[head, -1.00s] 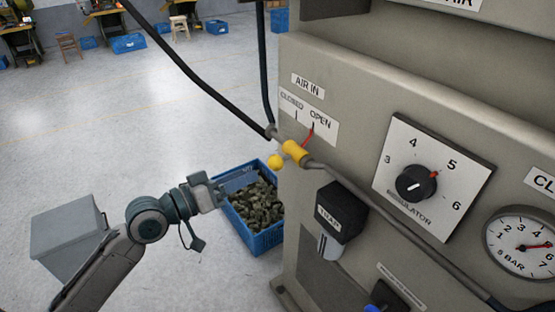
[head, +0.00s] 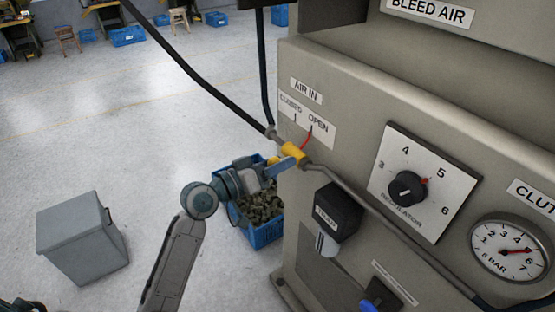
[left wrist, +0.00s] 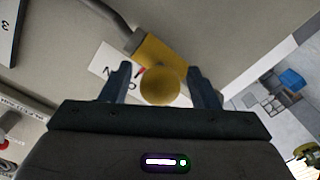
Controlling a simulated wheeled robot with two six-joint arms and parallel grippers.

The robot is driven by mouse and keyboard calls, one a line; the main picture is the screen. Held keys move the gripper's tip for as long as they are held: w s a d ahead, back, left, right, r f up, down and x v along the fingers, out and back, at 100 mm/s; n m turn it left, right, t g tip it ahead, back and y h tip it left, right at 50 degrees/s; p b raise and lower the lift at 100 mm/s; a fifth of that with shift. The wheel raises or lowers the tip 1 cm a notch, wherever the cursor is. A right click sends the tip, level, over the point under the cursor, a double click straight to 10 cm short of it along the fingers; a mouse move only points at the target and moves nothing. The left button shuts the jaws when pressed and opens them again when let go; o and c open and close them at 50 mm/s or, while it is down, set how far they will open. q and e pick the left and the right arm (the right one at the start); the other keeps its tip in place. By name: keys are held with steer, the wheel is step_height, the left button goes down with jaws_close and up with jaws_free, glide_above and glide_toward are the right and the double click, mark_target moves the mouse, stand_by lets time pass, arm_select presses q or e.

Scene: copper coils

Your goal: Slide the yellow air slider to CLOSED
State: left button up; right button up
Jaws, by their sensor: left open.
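The yellow air slider (head: 293,152) sits on the air pipe at the left edge of the machine's front, under the AIR IN label plate (head: 308,122). Its red pointer (head: 306,140) is at the OPEN mark. In the left wrist view its round yellow knob (left wrist: 160,85) shows in front of the yellow slider body (left wrist: 160,50). My left gripper (head: 280,167) is open at the slider and hides the knob in the head view. In the left wrist view the fingers of my left gripper (left wrist: 162,86) stand on either side of the knob, with gaps visible. My right gripper is not in view.
A black TRAP unit (head: 337,212) and the regulator dial (head: 407,188) are to the right of the slider. A blue crate of dark pieces (head: 262,235) stands on the floor below. A grey bin (head: 82,240) stands at left. Black hoses (head: 195,80) run down to the pipe.

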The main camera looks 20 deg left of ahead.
arm_select(q)
steer(key=shift+w+d, duration=0.1)
steer(key=shift+c, duration=0.2)
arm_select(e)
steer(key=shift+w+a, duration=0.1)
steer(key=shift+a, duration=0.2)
